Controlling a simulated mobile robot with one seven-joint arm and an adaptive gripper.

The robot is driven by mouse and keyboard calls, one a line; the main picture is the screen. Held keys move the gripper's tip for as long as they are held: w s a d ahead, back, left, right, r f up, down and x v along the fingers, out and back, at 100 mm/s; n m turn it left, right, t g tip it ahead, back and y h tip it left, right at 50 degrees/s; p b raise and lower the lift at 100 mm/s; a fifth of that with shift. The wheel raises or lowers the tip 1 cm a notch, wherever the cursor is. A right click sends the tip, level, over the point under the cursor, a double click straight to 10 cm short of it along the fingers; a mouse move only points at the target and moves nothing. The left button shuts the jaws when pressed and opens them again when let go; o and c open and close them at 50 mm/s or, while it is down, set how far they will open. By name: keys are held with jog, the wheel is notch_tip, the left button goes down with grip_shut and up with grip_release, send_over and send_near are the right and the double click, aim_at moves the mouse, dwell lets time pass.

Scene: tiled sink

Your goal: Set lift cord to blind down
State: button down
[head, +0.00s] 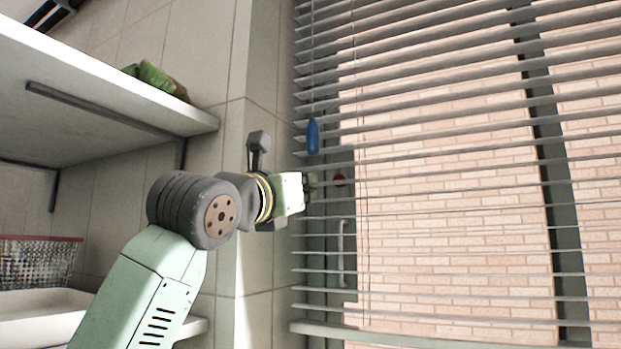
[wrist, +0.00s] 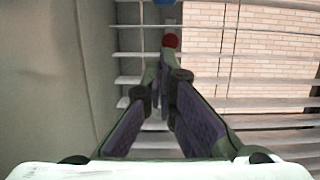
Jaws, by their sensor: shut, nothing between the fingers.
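The blind (head: 440,155) has grey horizontal slats and hangs across the window in the head view; its slats also show in the wrist view (wrist: 270,88). The lift cord hangs near its left edge and ends in a blue handle (head: 313,136). A blue piece (wrist: 164,2), likely this handle, is cut off at the top of the wrist view. My gripper (head: 311,186) is just below the blue handle in the head view, apart from it. Its fingers (wrist: 163,65) are shut and hold nothing. The fingertips point towards the slats; whether they touch them is unclear.
A red round thing (head: 339,180) shows behind the slats, also in the wrist view (wrist: 171,41). A tiled wall (head: 205,90) stands left of the blind. A white shelf (head: 100,95) with a green item (head: 155,80) is upper left, above a wire basket (head: 40,262).

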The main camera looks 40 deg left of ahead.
jog(key=b+v, duration=0.3)
jog(key=v, duration=0.7)
jog(key=shift+f+b, duration=0.3)
jog(key=shift+b, duration=0.1)
